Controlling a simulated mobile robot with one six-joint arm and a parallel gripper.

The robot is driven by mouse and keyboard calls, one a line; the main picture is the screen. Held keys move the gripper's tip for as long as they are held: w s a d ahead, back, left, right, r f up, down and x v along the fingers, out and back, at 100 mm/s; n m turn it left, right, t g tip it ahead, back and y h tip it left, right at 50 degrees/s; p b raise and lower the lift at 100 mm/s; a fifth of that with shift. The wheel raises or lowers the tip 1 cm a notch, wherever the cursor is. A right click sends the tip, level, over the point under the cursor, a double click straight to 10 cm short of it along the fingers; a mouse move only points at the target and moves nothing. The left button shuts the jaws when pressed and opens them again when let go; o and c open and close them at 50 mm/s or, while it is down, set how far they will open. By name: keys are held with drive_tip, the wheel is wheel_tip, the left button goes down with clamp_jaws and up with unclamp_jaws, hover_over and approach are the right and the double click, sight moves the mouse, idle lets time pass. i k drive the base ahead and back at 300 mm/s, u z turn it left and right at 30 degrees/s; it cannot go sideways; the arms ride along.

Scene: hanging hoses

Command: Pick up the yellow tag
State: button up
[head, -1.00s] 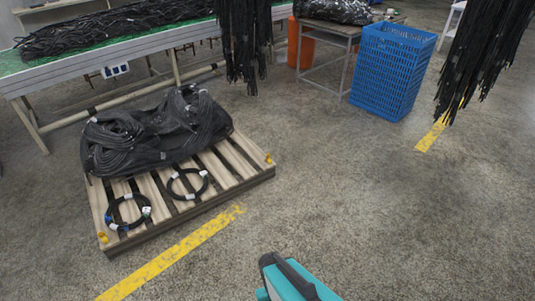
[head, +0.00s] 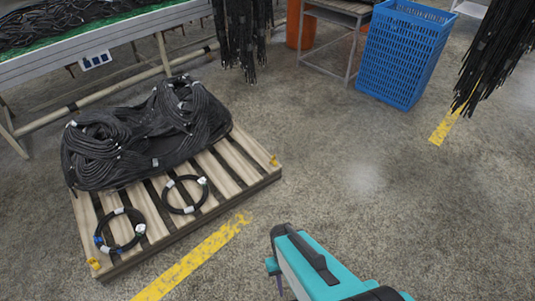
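Two small yellow pieces that could be the yellow tag sit on the wooden pallet (head: 228,181). One yellow piece (head: 274,160) is at the pallet's right corner. The other yellow piece (head: 93,264) is at its front left corner. Both are too small to make out in detail. A teal and black part of my arm shows at the bottom centre, to the right of the pallet and apart from both pieces. The fingers of my gripper do not show.
A heap of black hoses (head: 150,135) and two coiled black hoses (head: 186,194) lie on the pallet. A blue crate (head: 404,55) stands at the back right. Black hoses hang at the top centre (head: 241,35) and right (head: 495,55). Floor right of the pallet is clear.

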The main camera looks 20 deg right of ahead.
sight(273, 160)
drive_tip(key=u, duration=0.15)
drive_tip(key=i, duration=0.85)
drive_tip(key=u, duration=0.6)
drive_tip(key=i, duration=0.75)
drive_tip(key=u, duration=0.25)
